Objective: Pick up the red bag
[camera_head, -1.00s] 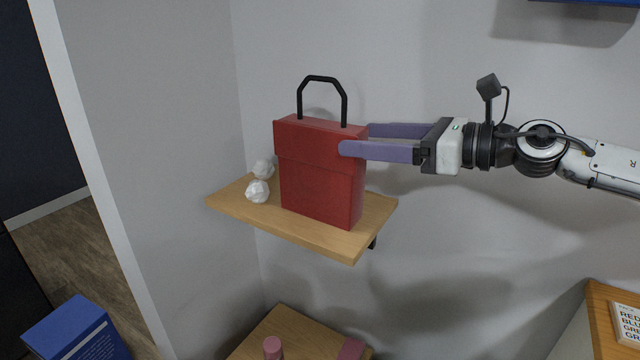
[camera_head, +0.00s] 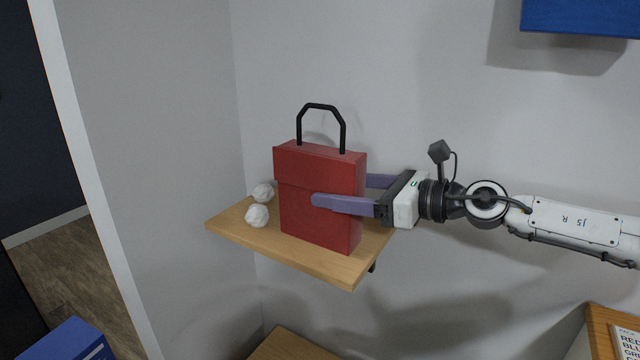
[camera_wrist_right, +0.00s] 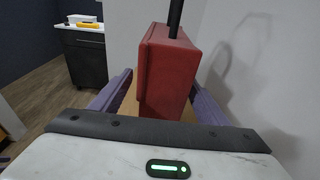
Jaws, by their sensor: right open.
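The red bag (camera_head: 318,196) stands upright on a small wooden wall shelf (camera_head: 352,268), with its black handle (camera_head: 320,107) raised. My right gripper (camera_head: 345,192) reaches in from the right with its purple fingers open. One finger passes in front of the bag and the other goes behind it, partly hidden. In the right wrist view the bag (camera_wrist_right: 167,72) stands between the two spread fingers, with visible room on the left side. My left gripper is not in view.
Two crumpled white balls (camera_head: 257,216) lie on the shelf left of the bag. A blue box (camera_head: 572,16) hangs at the top right. Another blue box (camera_head: 72,340) is at the lower left. Grey walls stand behind and left of the shelf.

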